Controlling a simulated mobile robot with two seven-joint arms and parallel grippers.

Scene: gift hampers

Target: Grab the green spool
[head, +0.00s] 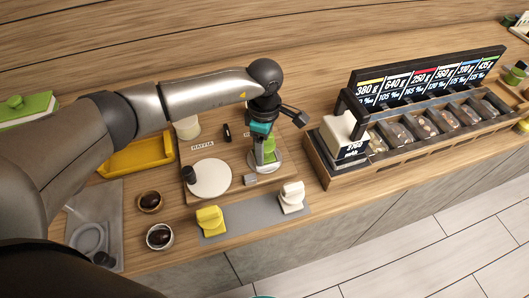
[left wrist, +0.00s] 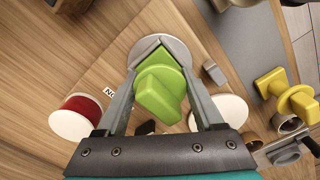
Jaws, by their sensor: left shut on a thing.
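The green spool (left wrist: 160,95) shows in the left wrist view as a bright green block with a rounded knob shape, over a pale grey disc (left wrist: 147,47). My left gripper (left wrist: 160,68) is shut on it, with one finger on each side. In the head view my left gripper (head: 263,134) points down over the wooden board (head: 232,190), and the green spool (head: 269,153) shows just below the fingers. The pale disc lies under it; I cannot tell whether the two touch. My right gripper is not in view.
A red spool (left wrist: 78,116) and a white disc (left wrist: 232,112) stand near the fingers. Yellow (head: 210,219) and white (head: 292,196) knobbed pieces stand on a grey mat (head: 240,216) in front. A scale (head: 345,140) and divided rack stand right; a yellow tray (head: 135,158) is left.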

